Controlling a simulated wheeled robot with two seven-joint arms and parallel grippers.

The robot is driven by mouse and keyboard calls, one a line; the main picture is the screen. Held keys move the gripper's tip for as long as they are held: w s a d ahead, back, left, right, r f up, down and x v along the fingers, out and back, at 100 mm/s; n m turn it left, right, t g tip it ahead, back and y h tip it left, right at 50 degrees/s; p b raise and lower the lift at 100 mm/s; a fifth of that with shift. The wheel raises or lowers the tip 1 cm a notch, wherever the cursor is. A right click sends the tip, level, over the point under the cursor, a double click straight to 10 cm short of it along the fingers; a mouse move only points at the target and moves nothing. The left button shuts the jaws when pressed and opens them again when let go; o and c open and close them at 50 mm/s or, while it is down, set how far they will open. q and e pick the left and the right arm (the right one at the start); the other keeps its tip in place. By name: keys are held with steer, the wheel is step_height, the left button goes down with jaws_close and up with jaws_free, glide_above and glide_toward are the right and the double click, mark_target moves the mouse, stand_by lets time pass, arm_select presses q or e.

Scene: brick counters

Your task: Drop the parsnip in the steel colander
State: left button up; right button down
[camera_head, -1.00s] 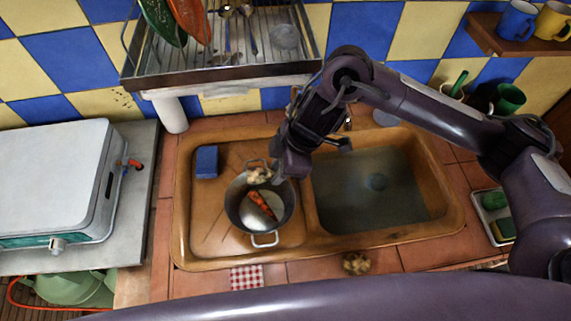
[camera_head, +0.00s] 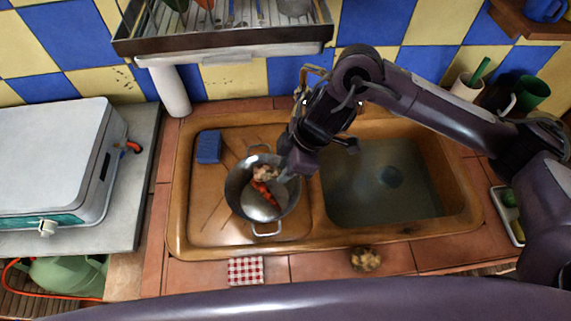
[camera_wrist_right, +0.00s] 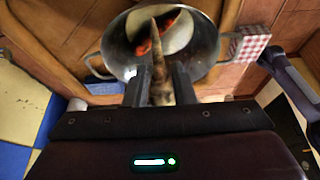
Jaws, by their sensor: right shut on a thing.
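The steel colander (camera_head: 239,203) is a round metal bowl with two handles, standing on the drainboard left of the basin. An orange-red carrot-like thing lies in it, with a pale lump near its upper side that I cannot name for sure. My right gripper (camera_head: 286,172) is at the colander's upper right rim. In the right wrist view, my right gripper (camera_wrist_right: 160,85) is shut on the parsnip (camera_wrist_right: 157,60), a pale brown tapering root. Its tip points over the colander (camera_wrist_right: 205,52); its other end is hidden between the fingers. My left gripper is out of view.
The water-filled basin (camera_head: 380,200) lies right of the colander. A blue sponge (camera_head: 209,147) sits at the drainboard's upper left. A dish rack (camera_head: 225,40) hangs above. A brown lump (camera_head: 366,259) and a checked cloth (camera_head: 245,270) lie along the front edge.

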steer(key=c, duration=1.1)
jaws_free()
steer(key=shift+c, duration=0.2)
steer(key=v, duration=0.7)
steer(key=shift+d+r, duration=0.15)
steer(key=shift+r, duration=0.25)
